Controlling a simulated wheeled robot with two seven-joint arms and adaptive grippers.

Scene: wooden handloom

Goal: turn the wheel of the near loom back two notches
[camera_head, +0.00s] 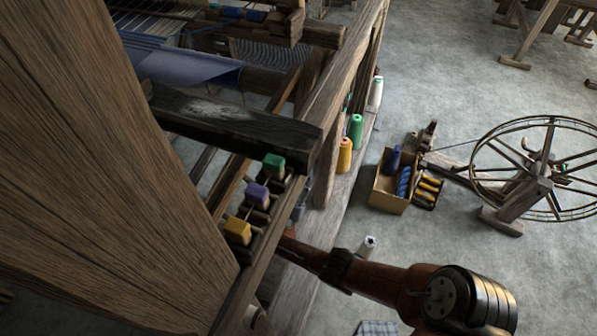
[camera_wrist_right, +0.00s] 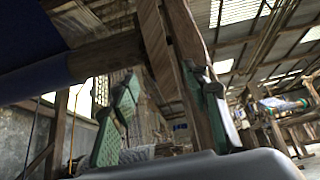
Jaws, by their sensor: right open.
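The near loom's wooden frame (camera_head: 335,95) fills the left and middle of the head view, with blue cloth (camera_head: 185,68) on it. I cannot make out the loom's wheel in either view. My right arm reaches in from the lower right of the head view toward the loom's side, and its gripper is hidden there behind the timbers. My left gripper is not in view.
A broad timber (camera_head: 100,150) blocks the left of the head view. A box of spools (camera_head: 388,190) and a spinning wheel (camera_head: 545,185) stand on the floor to the right.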

